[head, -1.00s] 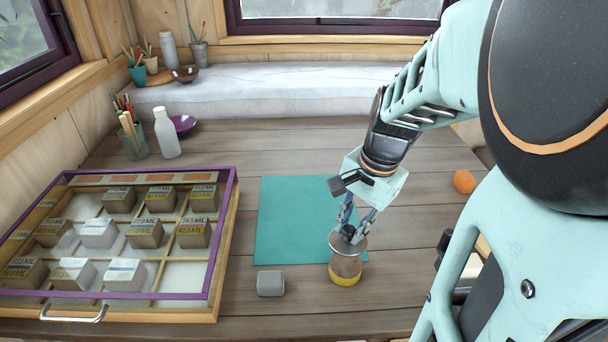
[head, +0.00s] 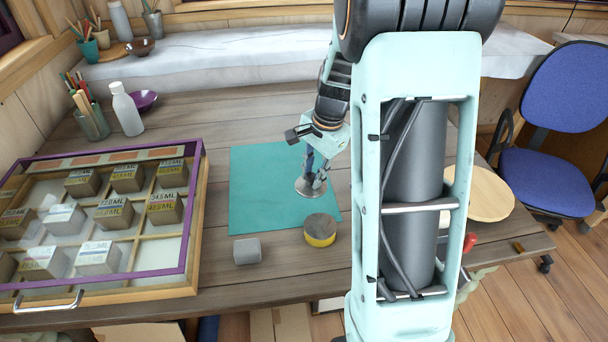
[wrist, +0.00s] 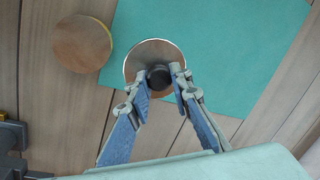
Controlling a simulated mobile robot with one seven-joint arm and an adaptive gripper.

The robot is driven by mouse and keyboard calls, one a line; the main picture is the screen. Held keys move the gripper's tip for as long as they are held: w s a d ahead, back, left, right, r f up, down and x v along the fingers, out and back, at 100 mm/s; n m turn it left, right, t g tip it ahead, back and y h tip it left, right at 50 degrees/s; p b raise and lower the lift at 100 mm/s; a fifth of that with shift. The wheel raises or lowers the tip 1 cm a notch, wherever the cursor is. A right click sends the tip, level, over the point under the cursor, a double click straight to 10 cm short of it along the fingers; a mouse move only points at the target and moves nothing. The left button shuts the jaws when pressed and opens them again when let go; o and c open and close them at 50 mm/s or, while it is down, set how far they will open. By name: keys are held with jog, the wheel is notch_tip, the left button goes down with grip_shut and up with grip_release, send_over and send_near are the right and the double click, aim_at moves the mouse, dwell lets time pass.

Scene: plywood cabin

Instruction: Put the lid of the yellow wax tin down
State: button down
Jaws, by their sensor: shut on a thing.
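The yellow wax tin (head: 320,231) stands on the wooden table by the front edge of the teal mat; it also shows in the wrist view (wrist: 82,43). Its lid (head: 306,189) is a round metal disc with a dark knob. My gripper (head: 316,174) is shut on the knob. In the wrist view the lid (wrist: 152,57) hangs below my gripper (wrist: 160,82), over the edge of the teal mat. I cannot tell whether the lid touches the mat.
The teal mat (head: 257,185) is mostly bare. A purple-framed case of labelled blocks (head: 190,240) fills the left. A white bottle (head: 126,112) stands behind it. A blue chair (head: 550,180) is at the right.

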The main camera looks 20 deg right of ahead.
aim_at(311, 176)
jog(key=w+f, duration=0.1)
jog(key=f, duration=0.1)
jog(key=w+f, duration=0.1)
jog(key=shift+w+d+f, duration=0.1)
jog(key=shift+w+d, duration=0.2)
jog(key=shift+f, duration=1.55)
jog(key=shift+f+b, duration=0.2)
jog(key=shift+b, duration=0.2)
jog(key=c, duration=1.7)
grip_release()
jog(key=shift+c, duration=0.2)
jog(key=r, duration=0.4)
jog(key=s+r+p, duration=0.1)
jog(key=r, duration=0.3)
jog(key=s+d+r, duration=0.1)
jog(key=r, duration=0.3)
jog(key=shift+r, duration=0.15)
